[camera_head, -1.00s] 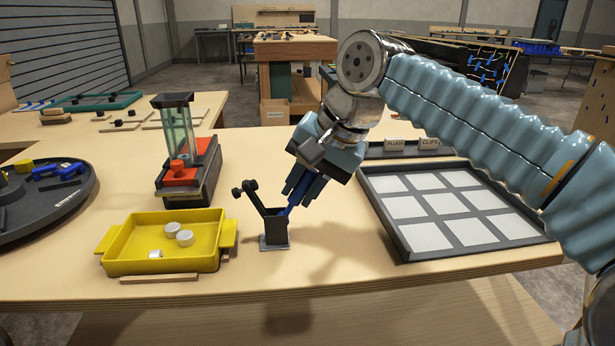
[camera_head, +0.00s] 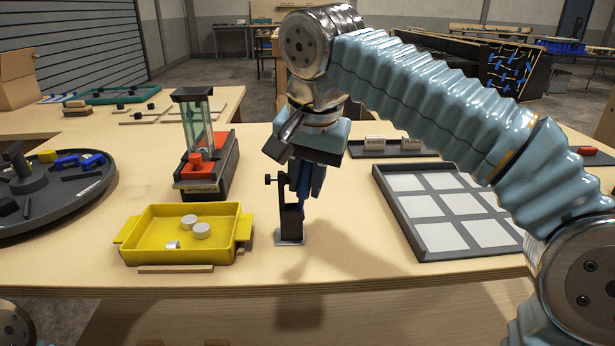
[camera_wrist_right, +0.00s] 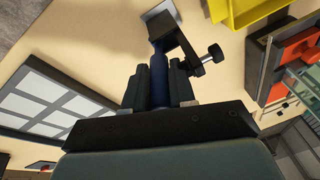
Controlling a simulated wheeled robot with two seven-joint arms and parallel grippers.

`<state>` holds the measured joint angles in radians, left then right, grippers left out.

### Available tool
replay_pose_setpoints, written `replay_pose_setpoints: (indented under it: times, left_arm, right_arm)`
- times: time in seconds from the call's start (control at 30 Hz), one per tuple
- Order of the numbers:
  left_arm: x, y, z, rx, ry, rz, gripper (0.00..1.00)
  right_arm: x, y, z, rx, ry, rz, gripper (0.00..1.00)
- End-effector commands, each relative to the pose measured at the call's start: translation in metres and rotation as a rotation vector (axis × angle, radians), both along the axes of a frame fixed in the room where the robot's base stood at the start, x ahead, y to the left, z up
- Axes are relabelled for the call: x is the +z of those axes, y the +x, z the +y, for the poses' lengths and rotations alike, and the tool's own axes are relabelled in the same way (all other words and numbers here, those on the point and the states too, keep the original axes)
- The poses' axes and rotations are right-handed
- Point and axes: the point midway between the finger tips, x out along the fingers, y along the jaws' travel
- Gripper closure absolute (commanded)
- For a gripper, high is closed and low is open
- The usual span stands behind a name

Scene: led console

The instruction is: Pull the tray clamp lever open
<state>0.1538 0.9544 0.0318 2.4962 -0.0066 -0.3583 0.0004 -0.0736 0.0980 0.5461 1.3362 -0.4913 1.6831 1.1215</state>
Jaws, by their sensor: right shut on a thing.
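The tray clamp (camera_head: 291,222) is a small black block on a grey plate, standing on the table right of the yellow tray (camera_head: 133,252). Its black arm with a knob (camera_head: 268,180) stands about upright. Its blue lever (camera_head: 303,196) points up, close to upright, mostly hidden by the fingers. My right gripper (camera_head: 308,180) reaches down from above and is shut on the lever. In the right wrist view the blue lever (camera_wrist_right: 158,80) sits between the fingers, beside the knob (camera_wrist_right: 216,52). My left gripper is not in view.
White round pieces (camera_head: 202,230) lie in the yellow tray. A dispenser with a clear column (camera_head: 197,130) stands behind it. A dark turntable (camera_head: 60,200) is at the left, and a gridded panel (camera_head: 400,215) at the right. Bare table lies in front of the panel.

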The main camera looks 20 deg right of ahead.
Motion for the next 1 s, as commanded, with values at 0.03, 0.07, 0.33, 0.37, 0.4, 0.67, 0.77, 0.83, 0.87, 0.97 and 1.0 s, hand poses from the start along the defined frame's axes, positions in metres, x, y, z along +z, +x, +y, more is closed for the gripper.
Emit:
replay_pose_setpoints:
  times: [0.03,0.07,0.33,0.37,0.4,0.67,0.77,0.83,0.87,0.97,1.0]
  left_arm:
    - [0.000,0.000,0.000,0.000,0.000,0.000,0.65]
    - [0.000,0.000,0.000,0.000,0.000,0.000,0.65]
    - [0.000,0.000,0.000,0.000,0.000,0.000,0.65]
    - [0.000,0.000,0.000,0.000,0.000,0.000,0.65]
    - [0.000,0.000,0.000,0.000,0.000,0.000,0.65]
    - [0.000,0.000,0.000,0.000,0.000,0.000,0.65]
    - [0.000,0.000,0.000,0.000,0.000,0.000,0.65]
    - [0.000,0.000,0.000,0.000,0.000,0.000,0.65]
    - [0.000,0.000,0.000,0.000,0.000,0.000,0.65]
    - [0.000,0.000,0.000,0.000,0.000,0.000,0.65]
    - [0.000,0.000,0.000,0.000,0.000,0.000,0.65]
  right_arm:
    - [-0.001,0.000,0.002,0.005,0.000,0.002,1.00]
    - [-0.001,0.000,0.002,0.005,0.000,0.002,1.00]
    - [-0.001,0.000,0.002,0.005,0.002,0.001,0.53]
    - [-0.001,0.000,0.002,0.005,0.002,0.001,0.53]
    - [-0.001,0.000,0.002,0.005,0.002,0.000,0.53]
    - [0.013,-0.003,0.002,0.004,0.004,-0.003,0.53]
    - [0.031,-0.008,0.002,0.006,0.005,-0.003,0.53]
    - [0.044,-0.011,0.002,0.006,0.005,-0.003,0.53]
    - [0.049,-0.013,0.002,0.007,0.005,-0.002,0.53]
    - [0.061,-0.016,0.002,0.007,0.003,-0.001,0.53]
    - [0.065,-0.017,0.002,0.006,0.002,0.000,0.53]
